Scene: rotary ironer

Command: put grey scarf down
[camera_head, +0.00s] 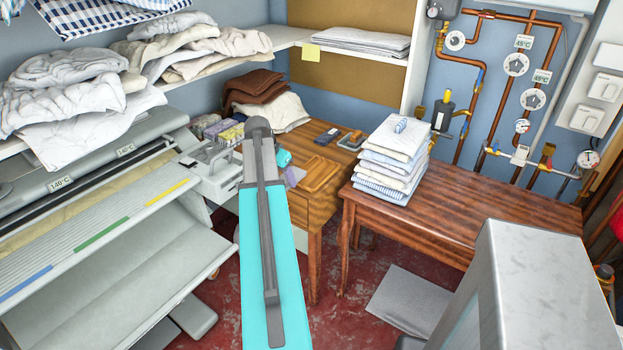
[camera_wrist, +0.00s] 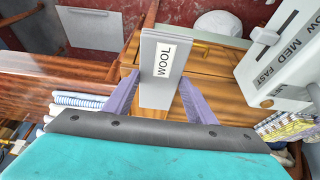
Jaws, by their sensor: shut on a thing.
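My gripper (camera_wrist: 160,84) has purple fingers, one on each side of a slim grey folded piece with a white label reading WOOL, which I take as the grey scarf (camera_wrist: 149,90). The gripper is shut on it and holds it above a wooden surface with drawers in the wrist view. I cannot tell how high it is above the wood. In the head view my teal arm reaches over the front of the wooden desk (camera_head: 316,207) and hides much of the gripper and the scarf.
A stack of folded linen (camera_head: 392,160) stands on the wooden table (camera_head: 440,220) at right. On the desk are a shallow wooden tray (camera_head: 326,174), a brush (camera_head: 352,140) and brown cloths (camera_head: 252,90). The ironer (camera_head: 100,225) with its control box (camera_head: 215,168) stands at left.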

